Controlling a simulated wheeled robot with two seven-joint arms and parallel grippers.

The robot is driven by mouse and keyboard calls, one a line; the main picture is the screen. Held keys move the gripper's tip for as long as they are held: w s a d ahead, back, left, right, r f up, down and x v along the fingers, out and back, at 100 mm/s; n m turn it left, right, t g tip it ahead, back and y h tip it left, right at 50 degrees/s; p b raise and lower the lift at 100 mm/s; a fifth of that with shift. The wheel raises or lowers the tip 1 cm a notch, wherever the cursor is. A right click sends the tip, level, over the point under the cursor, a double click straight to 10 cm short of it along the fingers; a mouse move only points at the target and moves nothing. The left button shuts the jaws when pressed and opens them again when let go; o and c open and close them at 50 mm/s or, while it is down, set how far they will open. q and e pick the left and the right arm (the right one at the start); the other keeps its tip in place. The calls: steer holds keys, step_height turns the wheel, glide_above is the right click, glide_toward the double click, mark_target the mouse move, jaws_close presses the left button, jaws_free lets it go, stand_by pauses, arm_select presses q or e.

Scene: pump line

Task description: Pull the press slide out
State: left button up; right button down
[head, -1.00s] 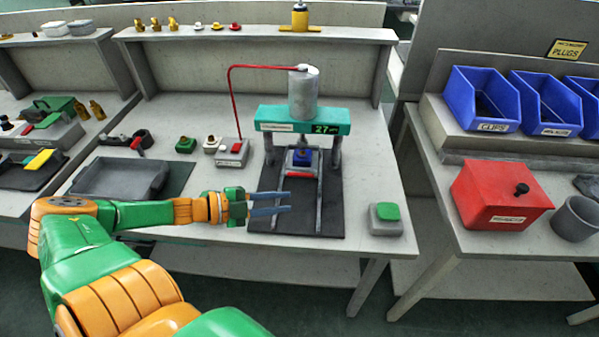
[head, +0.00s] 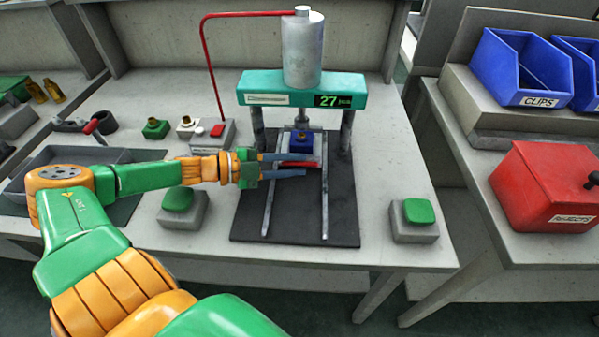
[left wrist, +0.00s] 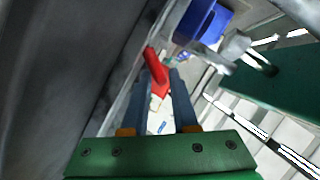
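The press (head: 302,88) has a teal crossbar with a display reading 27 and a grey cylinder on top. Its slide sits in under the ram, at the back of two rails (head: 325,205) on a dark base. A blue block (head: 301,140) is on the slide. The slide's red handle (head: 299,164) runs along its front. My left gripper (head: 311,165) is open at the handle, with the red bar showing between its two fingers. The left wrist view also shows the red handle (left wrist: 156,66) between the spread fingertips (left wrist: 160,78). My right gripper is not in view.
Green buttons on grey boxes stand left (head: 178,199) and right (head: 418,211) of the base (head: 298,225). A grey tray (head: 60,160) lies at the left. A red rejects box (head: 545,185) and blue bins (head: 520,70) are at the right. The rails' front part is clear.

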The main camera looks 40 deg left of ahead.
arm_select(q)
steer(key=shift+w+d+f+b, duration=0.2)
steer(key=shift+w+d+b, duration=0.15)
steer(key=shift+w, duration=0.2)
steer(key=shift+r, duration=0.1)
steer(key=shift+d, duration=0.1)
steer(key=shift+w, duration=0.1)
jaws_close()
stand_by(0.9)
